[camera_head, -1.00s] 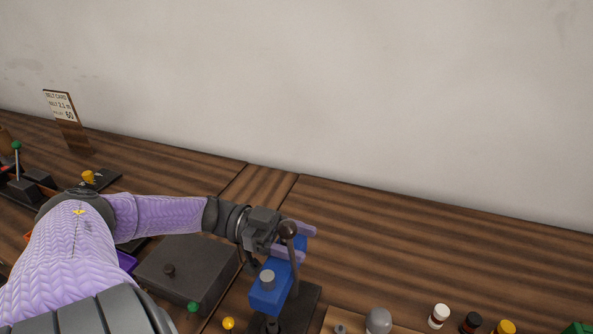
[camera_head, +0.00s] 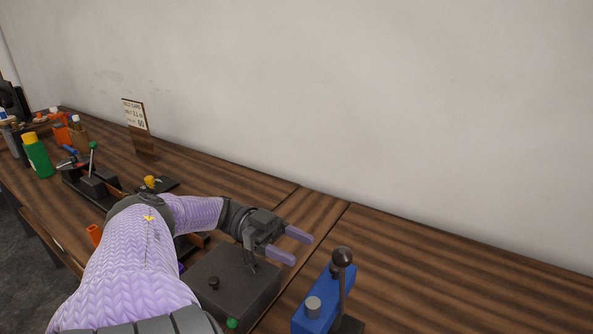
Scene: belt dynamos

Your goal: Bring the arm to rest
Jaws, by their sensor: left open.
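My left arm reaches in from the lower left in a purple sleeve. My left gripper (camera_head: 289,245) is open, its two purple fingers apart with nothing between them. It is above the bench, over the far right part of a dark box (camera_head: 235,287) with a small knob. A blue device (camera_head: 312,302) with a grey cap and a ball-topped lever (camera_head: 342,258) stands to the right of the gripper, apart from it. My right gripper is not in view.
On the left are a black device with a green-knobbed lever (camera_head: 93,158), a yellow knob (camera_head: 150,181), a green bottle (camera_head: 38,156) and a standing card (camera_head: 135,115). The wooden bench (camera_head: 450,270) is clear at right, with a wall behind.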

